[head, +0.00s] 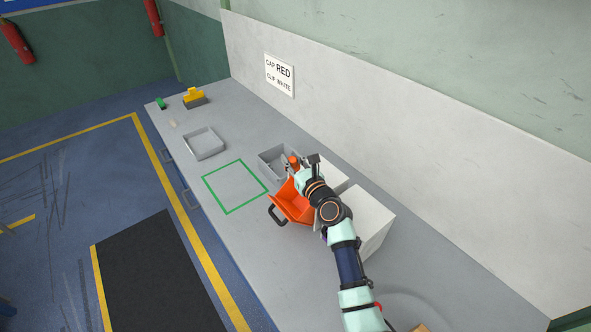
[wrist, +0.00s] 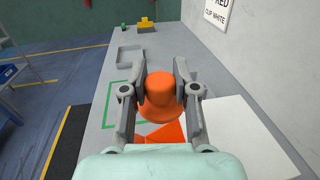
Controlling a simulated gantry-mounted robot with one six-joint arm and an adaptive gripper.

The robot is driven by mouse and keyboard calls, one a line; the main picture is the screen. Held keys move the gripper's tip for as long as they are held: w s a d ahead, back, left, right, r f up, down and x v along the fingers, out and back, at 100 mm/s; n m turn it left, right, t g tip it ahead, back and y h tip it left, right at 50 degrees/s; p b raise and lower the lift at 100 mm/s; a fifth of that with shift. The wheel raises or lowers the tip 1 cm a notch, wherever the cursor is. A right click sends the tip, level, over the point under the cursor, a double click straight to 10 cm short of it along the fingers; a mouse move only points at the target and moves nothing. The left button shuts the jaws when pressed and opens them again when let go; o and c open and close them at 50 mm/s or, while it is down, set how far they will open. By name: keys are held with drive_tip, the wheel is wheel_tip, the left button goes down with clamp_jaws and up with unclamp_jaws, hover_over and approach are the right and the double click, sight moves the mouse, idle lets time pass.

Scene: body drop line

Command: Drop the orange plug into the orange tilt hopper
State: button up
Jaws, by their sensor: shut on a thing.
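The orange plug (wrist: 161,98) is held between the two fingers of my gripper (wrist: 157,80) in the wrist view. In the head view my gripper (head: 292,168) is over the bench with the plug (head: 293,161) at its tip. The orange tilt hopper (head: 290,205) stands on the bench, just in front of and below my gripper in the head view, its dark handle toward the front. My arm covers its right part. In the wrist view a piece of the hopper (wrist: 160,132) shows below the plug. The plug appears above the bench, apart from the hopper.
A grey bin (head: 268,160) stands just behind the hopper. White boxes (head: 372,215) stand to the right. A shallow grey tray (head: 204,143), a yellow item (head: 194,95) and a green item (head: 161,103) are farther left. A green outlined square (head: 228,207) on the bench is empty.

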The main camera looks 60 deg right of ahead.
drive_tip(key=shift+w+a, duration=0.1)
drive_tip(key=shift+a, duration=0.1)
wheel_tip(320, 180, down, 9)
drive_tip(key=b, duration=0.7)
drive_tip(key=shift+r, duration=0.15)
drive_tip(key=o, duration=1)
drive_tip(key=shift+r, duration=0.1)
